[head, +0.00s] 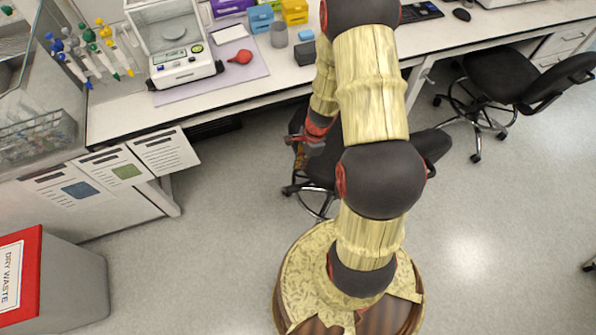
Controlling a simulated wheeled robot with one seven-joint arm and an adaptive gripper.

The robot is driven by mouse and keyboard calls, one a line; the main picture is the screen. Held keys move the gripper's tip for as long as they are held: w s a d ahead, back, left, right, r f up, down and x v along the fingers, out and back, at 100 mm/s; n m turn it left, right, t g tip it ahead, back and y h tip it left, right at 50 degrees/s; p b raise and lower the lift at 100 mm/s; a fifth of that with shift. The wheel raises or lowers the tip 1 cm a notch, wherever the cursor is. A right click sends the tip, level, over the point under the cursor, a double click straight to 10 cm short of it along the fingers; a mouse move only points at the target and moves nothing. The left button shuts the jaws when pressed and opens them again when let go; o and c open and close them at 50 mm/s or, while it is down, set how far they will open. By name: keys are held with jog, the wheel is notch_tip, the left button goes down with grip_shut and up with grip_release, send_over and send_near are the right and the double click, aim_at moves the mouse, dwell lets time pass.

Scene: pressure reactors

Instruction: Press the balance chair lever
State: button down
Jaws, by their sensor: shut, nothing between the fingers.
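The balance chair (433,145) is black and stands below the bench near the balance (178,60). My gripper (300,161) is shut and empty, at the left side of the chair. It overlaps the chair's left edge in the picture; I cannot tell whether it touches.
The white bench (120,117) runs across the back, with paper sheets (164,151) hanging at its left front. A grey bin with a red rim (24,272) stands lower left. Another black chair (500,80) stands right.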

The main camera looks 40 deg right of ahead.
aim_at(293, 187)
jog(key=b+x, duration=0.5)
jog(key=x, duration=0.7)
jog(key=shift+a+f, duration=0.15)
jog(key=shift+f, duration=0.2)
jog(key=shift+a+f+b, duration=0.1)
jog(key=shift+f+b, duration=0.4)
jog(key=shift+a+f, duration=0.2)
jog(key=shift+f, duration=0.45)
jog(key=shift+f+h+p, duration=0.5)
jog(key=shift+p, duration=0.6)
jog(key=shift+f+g+h+p, duration=0.35)
jog(key=shift+f+p, duration=0.25)
jog(key=shift+p, duration=0.25)
jog(key=shift+f, duration=0.2)
jog(key=shift+s+f, duration=0.1)
